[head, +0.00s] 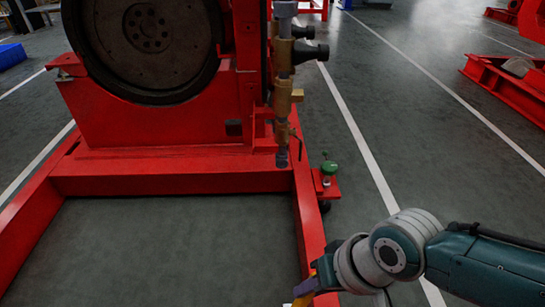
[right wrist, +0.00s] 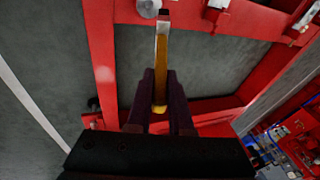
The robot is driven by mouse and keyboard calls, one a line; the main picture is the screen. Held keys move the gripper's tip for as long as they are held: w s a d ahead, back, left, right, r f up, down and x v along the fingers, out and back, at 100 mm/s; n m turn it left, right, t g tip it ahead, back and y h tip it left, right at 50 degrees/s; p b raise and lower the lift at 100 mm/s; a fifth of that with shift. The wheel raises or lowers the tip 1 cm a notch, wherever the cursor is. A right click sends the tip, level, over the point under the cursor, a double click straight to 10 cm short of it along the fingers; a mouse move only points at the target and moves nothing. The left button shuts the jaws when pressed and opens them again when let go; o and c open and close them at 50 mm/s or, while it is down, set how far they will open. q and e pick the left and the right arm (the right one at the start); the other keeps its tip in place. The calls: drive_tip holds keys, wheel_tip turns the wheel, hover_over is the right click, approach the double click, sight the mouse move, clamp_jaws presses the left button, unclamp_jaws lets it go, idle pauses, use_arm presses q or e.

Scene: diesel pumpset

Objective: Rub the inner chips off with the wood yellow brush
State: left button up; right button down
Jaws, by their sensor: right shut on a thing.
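The yellow wood brush (right wrist: 161,62) stands between the dark fingers of my right gripper (right wrist: 161,92) in the right wrist view. Its far end is pale and points away from the gripper, toward the red frame. In the head view my right gripper (head: 306,288) is at the bottom edge, over the right rail of the red frame, with a bit of yellow beside it. It is shut on the brush. The dark round flywheel (head: 150,35) sits upright on the red stand, well ahead of the gripper. I cannot make out any chips. My left gripper is not in view.
The red base frame (head: 170,180) surrounds an open patch of grey floor. Brass fittings and a pipe (head: 283,95) hang on the stand's right side. A green knob (head: 328,167) sits on a small red bracket. Another red frame (head: 505,85) is at the right.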

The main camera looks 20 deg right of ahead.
drive_tip(key=shift+r+p, duration=0.35)
drive_tip(key=shift+r, duration=0.35)
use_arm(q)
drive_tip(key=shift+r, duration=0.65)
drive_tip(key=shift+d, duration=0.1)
use_arm(e)
drive_tip(key=shift+f, duration=0.1)
